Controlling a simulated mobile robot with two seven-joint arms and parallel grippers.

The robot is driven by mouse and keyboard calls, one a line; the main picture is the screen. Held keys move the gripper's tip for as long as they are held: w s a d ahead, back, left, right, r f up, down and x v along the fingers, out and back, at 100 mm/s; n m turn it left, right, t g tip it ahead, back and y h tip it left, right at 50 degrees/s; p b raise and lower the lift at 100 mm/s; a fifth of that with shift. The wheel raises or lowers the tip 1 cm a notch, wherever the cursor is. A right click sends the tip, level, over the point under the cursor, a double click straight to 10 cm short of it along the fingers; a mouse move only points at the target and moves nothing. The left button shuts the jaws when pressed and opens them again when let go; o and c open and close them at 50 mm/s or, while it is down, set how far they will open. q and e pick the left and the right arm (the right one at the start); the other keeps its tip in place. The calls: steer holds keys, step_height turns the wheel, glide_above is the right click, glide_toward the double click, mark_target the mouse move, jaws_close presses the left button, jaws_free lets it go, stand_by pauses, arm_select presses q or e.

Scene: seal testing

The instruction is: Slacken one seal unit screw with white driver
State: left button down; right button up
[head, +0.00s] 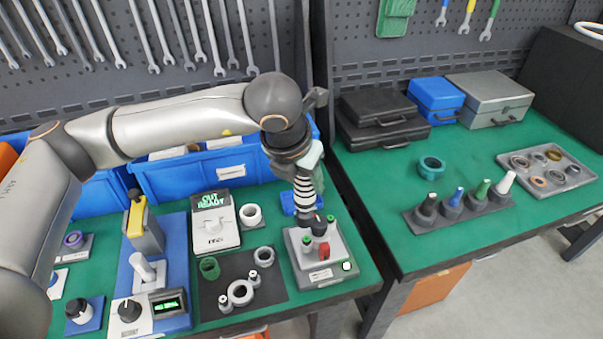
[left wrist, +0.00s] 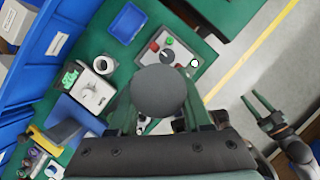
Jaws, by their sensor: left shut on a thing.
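My left gripper (head: 311,160) is shut on an upright tool with black and white bands (head: 304,195), above a grey box with green and red parts (head: 325,273). In the left wrist view, a dark round end (left wrist: 160,90) sits between its fingers and hides the tool's lower part. I cannot tell whether the tip touches the box. A white-handled driver (head: 505,182) stands in the rack at right. A pale ring with two side posts (head: 240,292) lies on the black mat; I cannot tell whether it is the seal unit. My right gripper (left wrist: 250,98) is open and empty in the left wrist view.
The rack (head: 420,222) also holds dark, blue and green drivers. A grey tray of rings (head: 583,163) lies behind it. A white tester (head: 213,226) and a blue stand (head: 178,275) are left of the box. Blue bins (head: 160,178) line the back. A gap separates the benches.

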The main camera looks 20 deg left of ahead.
mark_target(307, 207)
arm_select(q)
steer(key=shift+w+d, duration=0.15)
steer(key=shift+d, duration=0.1)
steer(key=shift+f+b, duration=0.8)
steer(key=shift+f, duration=1.65)
steer(key=shift+f+b, duration=1)
steer(key=shift+b, duration=0.2)
steer(key=shift+s+f+b, duration=0.15)
steer(key=shift+s+b, duration=0.05)
steer(key=shift+b, duration=0.2)
stand_by(0.7)
